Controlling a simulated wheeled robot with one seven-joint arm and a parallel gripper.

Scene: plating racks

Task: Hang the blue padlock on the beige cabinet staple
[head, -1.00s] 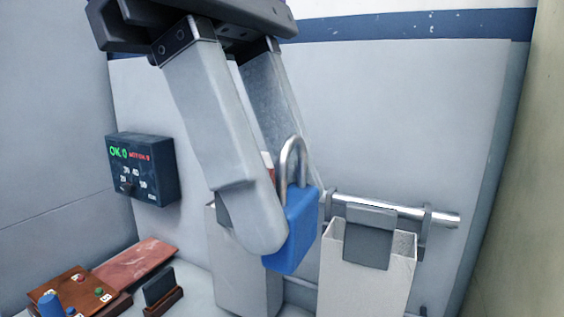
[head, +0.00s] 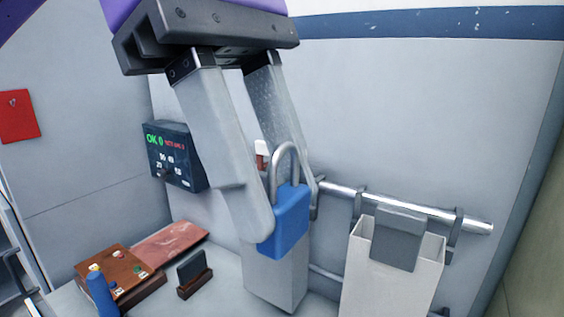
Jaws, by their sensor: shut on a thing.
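The blue padlock (head: 291,225) has a silver shackle (head: 283,157) that points up. My gripper (head: 280,215) is shut on the padlock body, one grey finger on its left side and the other behind at right. The padlock is held upright in the air, in front of a pale bin and a metal rail. I cannot make out a beige cabinet or its staple in this view.
A metal rail (head: 408,207) runs along the back wall, with a whitish bin (head: 387,280) hung at right. A dark display box (head: 174,157) is on the wall. A brown board (head: 118,272) and a small dark stand (head: 195,274) are at lower left.

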